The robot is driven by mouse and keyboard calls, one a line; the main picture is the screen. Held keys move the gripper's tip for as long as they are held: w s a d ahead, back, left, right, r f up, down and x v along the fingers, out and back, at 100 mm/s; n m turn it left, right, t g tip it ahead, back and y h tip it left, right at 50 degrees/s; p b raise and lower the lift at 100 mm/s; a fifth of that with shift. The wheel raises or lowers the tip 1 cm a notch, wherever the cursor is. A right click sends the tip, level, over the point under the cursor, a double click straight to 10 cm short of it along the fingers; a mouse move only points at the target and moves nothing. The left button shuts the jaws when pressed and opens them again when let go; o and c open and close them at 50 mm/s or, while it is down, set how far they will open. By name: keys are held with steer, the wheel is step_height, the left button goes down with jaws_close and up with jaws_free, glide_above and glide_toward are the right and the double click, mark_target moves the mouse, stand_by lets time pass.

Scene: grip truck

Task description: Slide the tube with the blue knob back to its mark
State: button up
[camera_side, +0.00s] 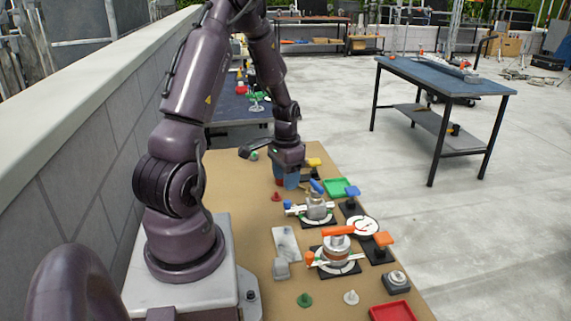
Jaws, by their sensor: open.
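The blue knob (288,204) is small and sits at the left end of a pale tube (298,209). The tube runs into a grey block (316,206) on a dark base, with a blue lever (317,186) above it. Small green touches show near the tube; which of them is its mark I cannot tell. My gripper (285,179) is open and points down, behind the blue-knob device and a little left of the block. Its blue fingers are apart from the knob. A small red thing shows between or behind the fingertips; I cannot tell whether they touch it.
A similar device with an orange handle (338,231) and orange knob (310,259) stands nearer. A round dial (362,226), green tray (341,187), red tray (392,312), white plate (286,243) and small pegs share the tan table (240,190). Its left part is mostly clear.

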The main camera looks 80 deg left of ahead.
mark_target(285, 202)
step_height(285, 202, up, 4)
stand_by(0.6)
steer(key=s+d+r+m+t, duration=0.1)
steer(key=d+r+t, duration=0.1)
steer(key=d+r, duration=0.8)
steer(key=s+d+r+m+t, duration=0.1)
steer(key=d+r+m+t, duration=0.1)
steer(key=d+r, duration=0.7)
steer(key=d+t, duration=0.1)
steer(key=d, duration=0.6)
steer(key=shift+d+r+m+t, duration=0.3)
steer(key=shift+d+r, duration=0.05)
